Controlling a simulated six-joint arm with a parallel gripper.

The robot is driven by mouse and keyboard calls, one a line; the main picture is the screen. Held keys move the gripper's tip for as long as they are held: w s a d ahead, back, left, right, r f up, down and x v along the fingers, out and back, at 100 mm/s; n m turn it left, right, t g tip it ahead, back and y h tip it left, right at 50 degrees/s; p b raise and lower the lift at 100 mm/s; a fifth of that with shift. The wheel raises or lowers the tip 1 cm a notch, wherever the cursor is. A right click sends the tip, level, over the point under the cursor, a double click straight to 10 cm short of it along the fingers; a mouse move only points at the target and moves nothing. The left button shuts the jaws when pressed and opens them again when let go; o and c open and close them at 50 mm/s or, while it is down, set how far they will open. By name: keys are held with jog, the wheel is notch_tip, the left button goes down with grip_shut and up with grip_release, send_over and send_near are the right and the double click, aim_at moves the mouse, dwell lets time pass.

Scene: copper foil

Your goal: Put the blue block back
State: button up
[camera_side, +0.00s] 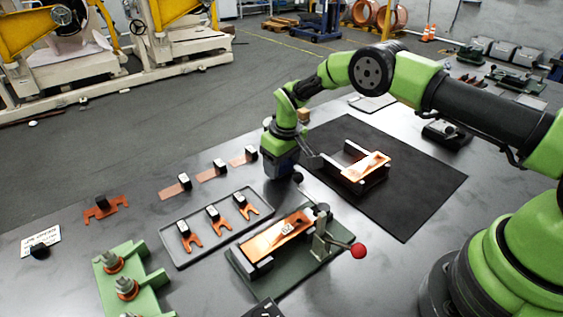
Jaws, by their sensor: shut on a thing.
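My gripper (282,172) points down near the middle of the table, between the grey tray and the black mat. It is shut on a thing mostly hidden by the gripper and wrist. The lower end of my arm shows a dark bluish face, and I cannot tell whether part of it is the blue block. No separate blue block stands out on the table. A small dark round part shows just right of the gripper's lower end.
The grey tray (168,249) holds several copper forks. A green clamp fixture (240,270) with a red-knobbed lever (357,250) stands in front. A copper-topped cradle (366,167) rests on the black mat (425,190). Short copper strips (172,190) with black blocks lie left.

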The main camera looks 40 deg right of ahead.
aim_at(286, 165)
jog(key=o, duration=0.9)
jog(key=shift+f, duration=0.1)
notch_tip(286, 165, up, 12)
jog(key=s, duration=0.1)
jog(key=shift+s+r, duration=0.2)
